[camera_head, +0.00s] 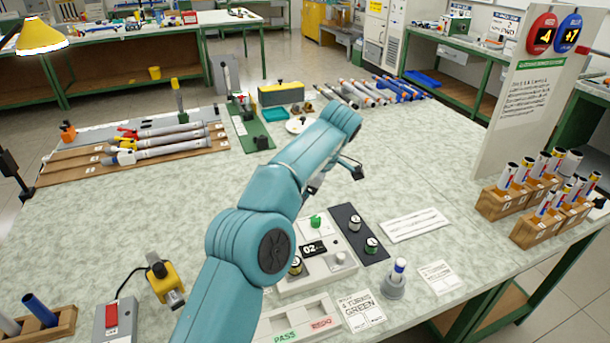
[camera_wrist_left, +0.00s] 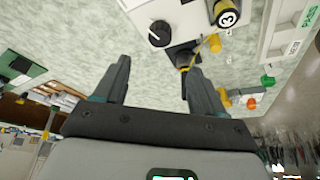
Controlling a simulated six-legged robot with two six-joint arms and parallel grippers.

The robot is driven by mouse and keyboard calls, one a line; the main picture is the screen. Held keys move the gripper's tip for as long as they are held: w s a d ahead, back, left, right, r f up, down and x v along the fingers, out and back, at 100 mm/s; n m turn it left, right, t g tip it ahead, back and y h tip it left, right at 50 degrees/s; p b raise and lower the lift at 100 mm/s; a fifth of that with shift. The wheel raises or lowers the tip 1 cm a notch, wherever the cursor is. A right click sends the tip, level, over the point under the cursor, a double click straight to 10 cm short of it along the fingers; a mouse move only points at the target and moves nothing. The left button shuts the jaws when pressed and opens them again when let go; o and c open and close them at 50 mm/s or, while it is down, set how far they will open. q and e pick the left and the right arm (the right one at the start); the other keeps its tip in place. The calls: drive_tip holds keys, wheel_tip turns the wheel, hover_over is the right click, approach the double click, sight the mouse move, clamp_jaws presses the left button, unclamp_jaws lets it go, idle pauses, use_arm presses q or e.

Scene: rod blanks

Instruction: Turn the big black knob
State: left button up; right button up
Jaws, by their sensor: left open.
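In the left wrist view, a round black knob (camera_wrist_left: 160,33) with a white pointer mark sits on a pale box (camera_wrist_left: 140,12). I cannot make out this knob in the head view, where my arm covers part of the table. My left gripper (camera_head: 353,168) is above the table, beyond the control box (camera_head: 318,270). Its open fingers also show in the left wrist view (camera_wrist_left: 158,72), with nothing between them; the knob appears beyond the fingertips, apart from them. My right gripper is not in view.
Rod racks (camera_head: 505,205) stand at right. A cylinder marked 3 (camera_wrist_left: 228,14) is near the black knob.

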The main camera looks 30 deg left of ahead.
use_arm(q)
drive_tip(key=p+v, duration=0.1)
drive_tip(key=v, duration=0.2)
drive_tip(key=shift+d+r, duration=0.1)
drive_tip(key=shift+r, duration=0.1)
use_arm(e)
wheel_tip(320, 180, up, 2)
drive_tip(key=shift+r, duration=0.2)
